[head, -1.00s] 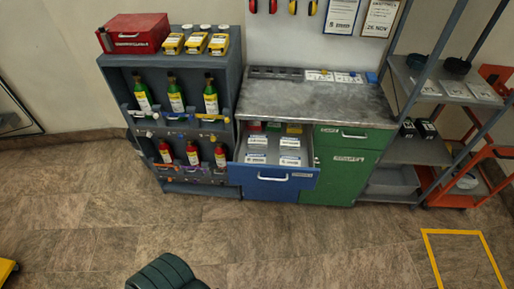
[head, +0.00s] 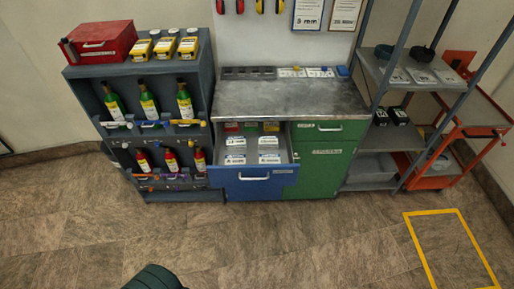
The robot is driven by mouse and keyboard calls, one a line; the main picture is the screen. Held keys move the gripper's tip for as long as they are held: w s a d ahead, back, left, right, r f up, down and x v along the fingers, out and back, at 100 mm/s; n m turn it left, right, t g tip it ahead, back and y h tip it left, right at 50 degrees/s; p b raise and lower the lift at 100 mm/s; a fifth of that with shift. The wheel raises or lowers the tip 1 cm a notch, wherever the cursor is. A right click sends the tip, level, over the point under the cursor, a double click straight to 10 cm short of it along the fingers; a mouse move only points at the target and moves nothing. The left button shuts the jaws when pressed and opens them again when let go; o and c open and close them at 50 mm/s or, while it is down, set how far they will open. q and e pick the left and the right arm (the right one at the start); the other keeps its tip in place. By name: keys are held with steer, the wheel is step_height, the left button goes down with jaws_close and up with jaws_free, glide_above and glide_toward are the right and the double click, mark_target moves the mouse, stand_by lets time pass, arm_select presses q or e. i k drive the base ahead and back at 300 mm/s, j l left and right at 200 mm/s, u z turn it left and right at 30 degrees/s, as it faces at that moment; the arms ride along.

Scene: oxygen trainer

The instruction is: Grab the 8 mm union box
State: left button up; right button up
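The blue drawer (head: 253,184) under the metal workbench is pulled open. Inside it lie several small white-labelled boxes in two rows: back left (head: 235,142), back right (head: 268,141), front left (head: 235,159) and front right (head: 269,158). Their print is too small to read, so I cannot tell which is the 8 mm union box. Small red, green and yellow items (head: 271,126) sit at the drawer's back. Neither of my grippers is in view.
A grey rack (head: 140,72) with green and red bottles stands left of the workbench (head: 290,98), a red toolbox (head: 100,40) on top. The green cabinet (head: 325,160) is shut. Shelving and an orange cart (head: 465,130) stand right. The floor in front is clear, with a yellow outline (head: 432,213).

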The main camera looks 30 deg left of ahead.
mark_target(230, 160)
steer(key=u, duration=1.25)
